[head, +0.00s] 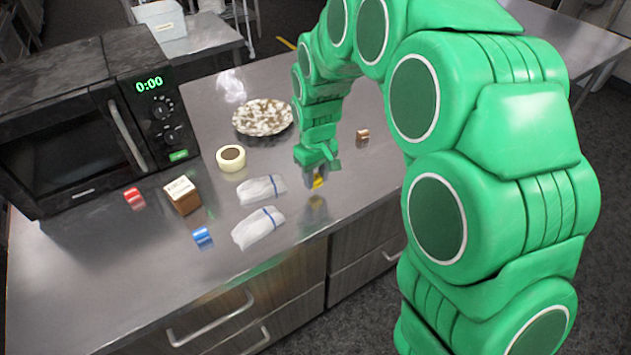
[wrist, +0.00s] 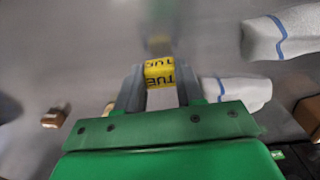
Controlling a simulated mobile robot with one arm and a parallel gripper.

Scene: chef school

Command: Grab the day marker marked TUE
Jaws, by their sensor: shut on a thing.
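The yellow day marker with black TUE lettering (wrist: 159,72) sits between the fingers of my gripper (wrist: 159,90) in the wrist view. My gripper is shut on it, with a finger against each side. In the head view a small yellow patch of the marker (head: 319,182) shows at the tip of my gripper (head: 316,178), over the steel counter near its front edge. Whether the marker touches the counter is hard to tell. A red marker (head: 134,198) and a blue marker (head: 203,238) lie on the counter to the left. A small brown marker (head: 362,135) is to the right.
Two white cloths with blue stripes (head: 262,190) (head: 258,228) lie just left of my gripper. A brown box (head: 182,196), a cream roll-like item (head: 231,158), a speckled dish (head: 263,118) and a microwave (head: 85,115) stand farther left and back. The counter right of my gripper is mostly clear.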

